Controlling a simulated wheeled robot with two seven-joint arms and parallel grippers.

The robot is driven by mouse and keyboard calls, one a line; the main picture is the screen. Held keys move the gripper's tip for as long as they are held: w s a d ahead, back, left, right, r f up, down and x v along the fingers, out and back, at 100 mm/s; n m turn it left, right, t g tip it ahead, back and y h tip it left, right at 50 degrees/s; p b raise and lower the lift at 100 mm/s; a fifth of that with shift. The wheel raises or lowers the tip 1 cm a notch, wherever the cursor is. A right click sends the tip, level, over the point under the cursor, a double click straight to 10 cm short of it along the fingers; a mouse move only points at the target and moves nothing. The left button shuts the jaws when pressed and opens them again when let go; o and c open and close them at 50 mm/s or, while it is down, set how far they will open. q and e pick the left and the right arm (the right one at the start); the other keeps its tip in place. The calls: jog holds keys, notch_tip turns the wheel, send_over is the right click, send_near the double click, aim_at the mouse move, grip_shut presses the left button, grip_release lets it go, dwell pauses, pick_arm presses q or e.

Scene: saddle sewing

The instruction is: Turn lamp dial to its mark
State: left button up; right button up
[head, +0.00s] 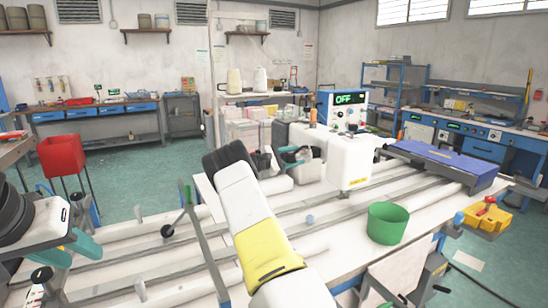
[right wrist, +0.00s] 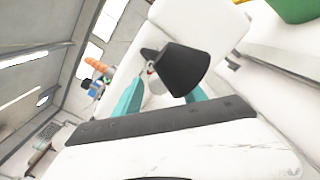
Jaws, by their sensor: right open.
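The box with the green OFF display (head: 349,99) stands at the back of the bench. Small dark knobs show on its front (head: 352,128), but I cannot make out a mark. My right gripper (head: 277,160) is at the end of the white and yellow arm, left of the white block and short of the box. In the right wrist view its teal fingers (right wrist: 163,92) are open. A black cone-shaped part (right wrist: 183,68) shows beyond and between them; I cannot tell if they touch. My left gripper (head: 84,244) is at the far left, away from the box, its opening unclear.
A large white block (head: 347,160) stands before the display box. A green bucket (head: 388,223) and a blue case (head: 440,163) are to the right. Long rails (head: 140,258) cross the bench. A red bin (head: 63,157) is at the left.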

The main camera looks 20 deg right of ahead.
grip_shut()
jog(key=m, duration=0.3)
jog(key=shift+m, duration=0.4)
jog(key=m, duration=0.3)
jog(key=shift+m, duration=0.3)
jog(key=m, duration=0.6)
jog(key=shift+m, duration=0.3)
